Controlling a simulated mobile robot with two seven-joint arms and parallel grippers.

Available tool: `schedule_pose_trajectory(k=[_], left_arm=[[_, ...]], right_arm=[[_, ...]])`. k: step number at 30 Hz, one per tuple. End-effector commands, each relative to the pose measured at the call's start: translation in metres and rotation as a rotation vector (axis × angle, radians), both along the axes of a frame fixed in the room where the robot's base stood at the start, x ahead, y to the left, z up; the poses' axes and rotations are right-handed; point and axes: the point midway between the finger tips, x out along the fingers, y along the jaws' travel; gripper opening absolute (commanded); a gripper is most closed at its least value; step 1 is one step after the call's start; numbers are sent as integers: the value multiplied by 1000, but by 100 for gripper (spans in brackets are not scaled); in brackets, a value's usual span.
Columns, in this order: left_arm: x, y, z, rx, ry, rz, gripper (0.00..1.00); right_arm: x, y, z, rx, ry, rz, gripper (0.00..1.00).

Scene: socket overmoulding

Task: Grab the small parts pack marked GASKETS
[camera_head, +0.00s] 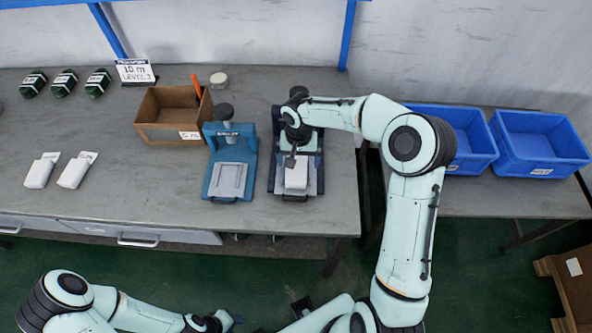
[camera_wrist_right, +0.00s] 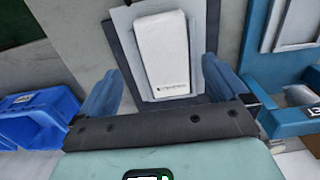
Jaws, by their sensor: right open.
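A white pack (camera_head: 296,174) lies on the plate of the right-hand dark blue fixture (camera_head: 314,180) in the head view. It also shows in the right wrist view (camera_wrist_right: 163,50), with small print at its lower corner that I cannot read. My right gripper (camera_head: 291,155) is just above the pack's far end. Its blue fingers (camera_wrist_right: 160,85) are open and apart from each other, with the pack showing beyond and between them. Two more white packs, a left one (camera_head: 41,171) and a right one (camera_head: 76,171), lie at the left. My left gripper (camera_head: 226,319) is low at the bottom edge.
A blue press (camera_head: 221,185) stands left of the fixture. Behind it are a cardboard box (camera_head: 160,131), an orange tool (camera_head: 196,86) and a sign (camera_head: 135,71). Several dark green coils (camera_head: 65,83) sit back left. Blue bins (camera_head: 540,148) stand on the right table.

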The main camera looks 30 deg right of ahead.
Motion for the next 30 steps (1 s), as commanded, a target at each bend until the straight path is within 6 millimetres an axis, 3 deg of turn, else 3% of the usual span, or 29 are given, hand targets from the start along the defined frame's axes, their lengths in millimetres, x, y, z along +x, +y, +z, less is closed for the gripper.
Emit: schedule_pose_trajectory(k=[5, 15, 22, 23, 28, 30], left_arm=[[2, 0, 2, 0, -2, 0, 43], [6, 0, 8, 0, -7, 0, 43], [5, 0, 7, 0, -7, 0, 43], [5, 0, 7, 0, -7, 0, 43], [5, 0, 7, 0, -7, 0, 43], [5, 0, 7, 0, -7, 0, 43]], right_arm=[[2, 0, -12, 1, 2, 1, 100], [11, 1, -55, 1, -1, 1, 100], [11, 1, -56, 0, -1, 0, 100], [11, 0, -56, 0, -1, 0, 97], [11, 1, -56, 0, -1, 0, 43], [11, 1, -56, 0, -2, 1, 38]])
